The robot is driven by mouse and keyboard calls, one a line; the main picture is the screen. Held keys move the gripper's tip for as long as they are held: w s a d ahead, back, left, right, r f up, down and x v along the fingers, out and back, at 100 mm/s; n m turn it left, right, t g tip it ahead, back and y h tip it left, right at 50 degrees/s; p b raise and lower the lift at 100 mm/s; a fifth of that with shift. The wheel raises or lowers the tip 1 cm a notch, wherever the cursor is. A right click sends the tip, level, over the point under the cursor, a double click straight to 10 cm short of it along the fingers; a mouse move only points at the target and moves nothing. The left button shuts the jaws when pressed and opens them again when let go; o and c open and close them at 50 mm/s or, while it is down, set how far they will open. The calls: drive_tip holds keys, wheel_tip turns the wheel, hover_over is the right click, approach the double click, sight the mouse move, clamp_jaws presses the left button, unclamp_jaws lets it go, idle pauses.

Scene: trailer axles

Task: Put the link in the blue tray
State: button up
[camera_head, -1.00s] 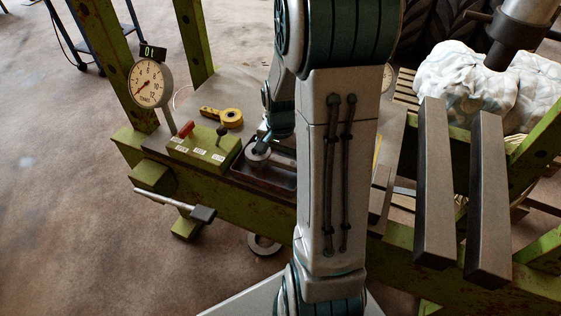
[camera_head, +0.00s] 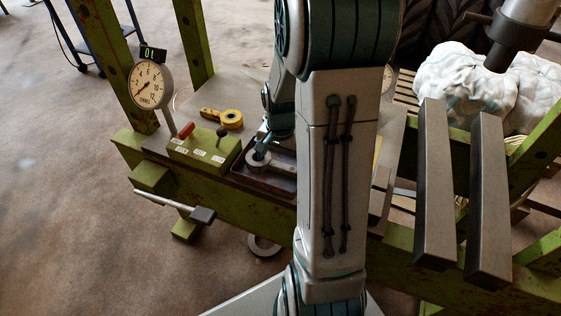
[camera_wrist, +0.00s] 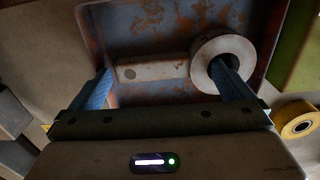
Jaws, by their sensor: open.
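The link (camera_wrist: 160,70) looks like a pale grey bar with a small hole at its left end and a thick ring at its right end. It lies inside the worn blue tray (camera_wrist: 170,22), which has rust patches and a reddish rim. In the head view, the link's ring (camera_head: 252,168) shows at the left end of the tray (camera_head: 248,184), and my arm hides the right side. My gripper (camera_wrist: 160,85) is open, its two blue fingers spread wide over the tray. The right finger overlaps the ring's hole; contact cannot be told.
A green control box (camera_head: 204,150) with levers stands just left of the tray. A yellow ringed piece (camera_head: 224,117) lies behind it. A dial gauge (camera_head: 150,83) rises at the left. Two upright grey bars (camera_head: 487,200) and a white wrapped bundle (camera_head: 470,85) stand right.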

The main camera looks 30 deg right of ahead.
sight(280, 165)
wheel_tip(280, 165, up, 10)
drive_tip(key=r+p, duration=0.1)
drive_tip(key=s+a+r+n+t, duration=0.2)
drive_tip(key=s+a+r+n, duration=0.2)
drive_tip(key=s+a+n, duration=0.6)
drive_tip(key=shift+s+a+r, duration=0.2)
drive_tip(key=shift+s+a, duration=0.9)
drive_tip(key=shift+a, duration=0.05)
